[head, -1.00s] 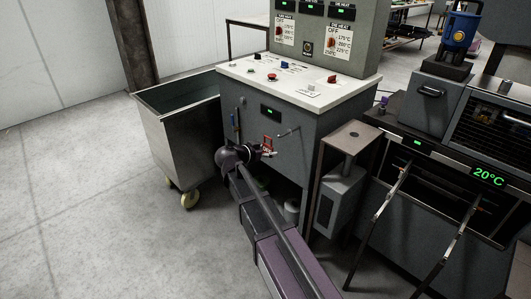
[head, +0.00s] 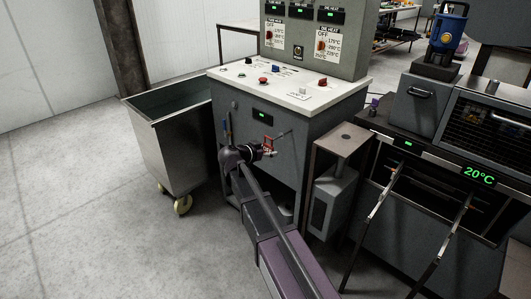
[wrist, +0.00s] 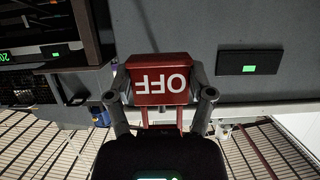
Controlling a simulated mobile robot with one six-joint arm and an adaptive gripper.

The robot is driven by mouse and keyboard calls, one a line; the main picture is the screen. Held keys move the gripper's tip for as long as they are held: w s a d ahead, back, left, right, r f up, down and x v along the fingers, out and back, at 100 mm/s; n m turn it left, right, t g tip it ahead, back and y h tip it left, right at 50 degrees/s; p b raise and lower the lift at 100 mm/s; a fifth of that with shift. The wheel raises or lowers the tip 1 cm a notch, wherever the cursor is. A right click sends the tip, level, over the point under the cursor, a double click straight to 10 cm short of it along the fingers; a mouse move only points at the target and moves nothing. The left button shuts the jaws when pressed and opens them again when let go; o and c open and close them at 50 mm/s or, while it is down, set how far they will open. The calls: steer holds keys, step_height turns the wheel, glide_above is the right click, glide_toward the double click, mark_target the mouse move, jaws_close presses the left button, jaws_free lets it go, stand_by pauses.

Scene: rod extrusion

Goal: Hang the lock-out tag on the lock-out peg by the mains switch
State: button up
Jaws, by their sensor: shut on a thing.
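My gripper (head: 266,149) is in front of the grey control cabinet's front face. In the wrist view my gripper (wrist: 160,98) is shut on a red tag (wrist: 160,78) with white "OFF" lettering, which appears upside down. In the head view the tag (head: 268,142) shows as a small red outline at the fingertips. A thin grey rod (head: 285,134), possibly the lock-out peg, shows just right of the tag. I cannot tell whether they touch. The mains switch is not clearly identifiable.
The control cabinet (head: 290,165) has a white top with knobs. A metal bin on wheels (head: 172,150) stands to its left. A narrow stand (head: 338,142) and a machine reading 20°C (head: 425,158) are at the right. Open floor (head: 80,210) lies at the left.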

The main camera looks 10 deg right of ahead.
steer(key=shift+w+d+f, duration=0.1)
steer(key=shift+w+d, duration=0.8)
steer(key=shift+d, duration=0.25)
steer(key=shift+w+d+f+b, duration=0.3)
steer(key=shift+d+f+b, duration=0.15)
steer(key=shift+b, duration=0.05)
steer(key=o, duration=1.3)
steer(key=shift+r, duration=0.1)
